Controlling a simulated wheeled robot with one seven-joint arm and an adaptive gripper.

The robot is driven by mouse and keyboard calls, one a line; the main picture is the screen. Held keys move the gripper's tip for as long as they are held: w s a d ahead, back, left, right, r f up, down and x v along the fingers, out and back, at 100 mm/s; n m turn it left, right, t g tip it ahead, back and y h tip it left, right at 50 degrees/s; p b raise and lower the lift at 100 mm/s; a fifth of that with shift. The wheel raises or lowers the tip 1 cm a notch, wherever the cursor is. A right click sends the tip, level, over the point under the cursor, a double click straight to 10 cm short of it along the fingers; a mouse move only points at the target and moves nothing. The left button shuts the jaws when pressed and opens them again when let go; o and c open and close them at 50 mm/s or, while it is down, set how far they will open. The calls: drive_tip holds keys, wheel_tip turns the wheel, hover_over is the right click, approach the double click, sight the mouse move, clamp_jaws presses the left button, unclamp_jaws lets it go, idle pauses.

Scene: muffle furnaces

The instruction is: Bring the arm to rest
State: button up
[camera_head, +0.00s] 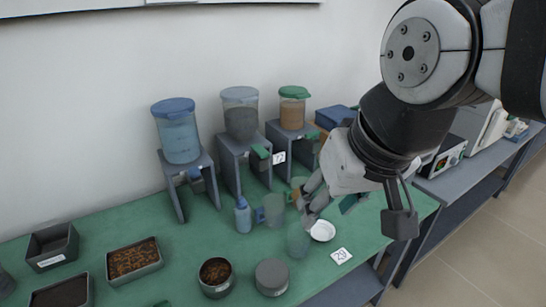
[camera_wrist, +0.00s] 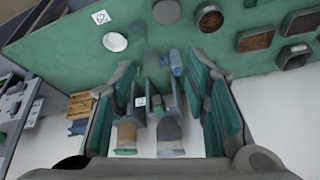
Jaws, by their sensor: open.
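My gripper (camera_head: 309,196) is on my raised arm at the right of the head view, above the green table (camera_head: 207,245). In the wrist view its fingers (camera_wrist: 163,98) stand wide apart at left and right, with nothing held between them. A clear cup (camera_head: 298,240) and a white dish (camera_head: 322,230) are just below it in the head view. Part of the cups behind is hidden by the fingers.
Three hoppers on grey stands line the wall, with blue (camera_head: 180,135), grey (camera_head: 240,115) and green (camera_head: 293,108) lids. A blue bottle (camera_head: 242,215) stands in front. Soil trays (camera_head: 134,262) and round tins (camera_head: 272,277) are at front left. A number card (camera_head: 341,256) lies at right.

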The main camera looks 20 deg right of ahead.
drive_tip(key=shift+s+d+f+n, duration=0.1)
drive_tip(key=shift+s+d+n, duration=0.15)
drive_tip(key=shift+s+d, duration=0.25)
drive_tip(key=shift+s+d+f+n, duration=0.1)
drive_tip(key=shift+s+d+n, duration=0.15)
drive_tip(key=shift+s, duration=0.3)
